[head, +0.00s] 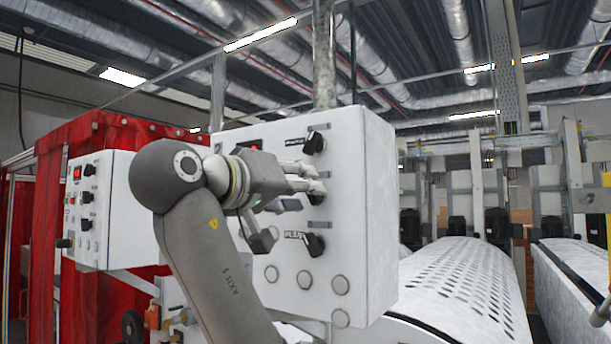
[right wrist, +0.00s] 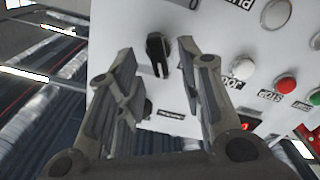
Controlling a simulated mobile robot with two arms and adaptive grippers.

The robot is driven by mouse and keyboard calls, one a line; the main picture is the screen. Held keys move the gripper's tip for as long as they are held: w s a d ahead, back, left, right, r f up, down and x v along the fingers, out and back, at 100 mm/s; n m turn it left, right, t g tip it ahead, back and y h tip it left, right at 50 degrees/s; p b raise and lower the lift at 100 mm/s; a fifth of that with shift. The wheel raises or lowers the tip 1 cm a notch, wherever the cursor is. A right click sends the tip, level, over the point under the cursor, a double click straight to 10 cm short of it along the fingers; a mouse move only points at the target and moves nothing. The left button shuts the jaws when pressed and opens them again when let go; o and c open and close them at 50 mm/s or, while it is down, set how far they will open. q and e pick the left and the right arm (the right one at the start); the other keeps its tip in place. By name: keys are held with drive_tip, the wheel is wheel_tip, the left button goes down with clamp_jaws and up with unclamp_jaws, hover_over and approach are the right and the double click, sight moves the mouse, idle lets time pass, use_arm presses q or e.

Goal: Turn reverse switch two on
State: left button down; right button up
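A white control panel (head: 366,200) carries a column of black rotary switches on its right side. My right gripper (head: 316,179) is at the middle switch (head: 316,199) and partly covers it. In the right wrist view my right gripper (right wrist: 157,62) is open, with one finger on each side of that black switch (right wrist: 158,55) and gaps showing. The upper switch (head: 314,143) and lower switch (head: 314,244) are turned at a slant. The label of the middle switch is hidden, so I cannot tell its name. My left gripper is out of view.
A row of pale round buttons (head: 305,280) lines the panel's lower part. A red stop button (right wrist: 286,86) shows in the wrist view. A smaller control box (head: 98,215) and red curtain (head: 100,130) stand left. A perforated white roller cover (head: 465,285) lies right.

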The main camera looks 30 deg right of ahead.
drive_tip(key=shift+p+x, duration=0.35)
drive_tip(key=shift+x, duration=0.75)
clamp_jaws()
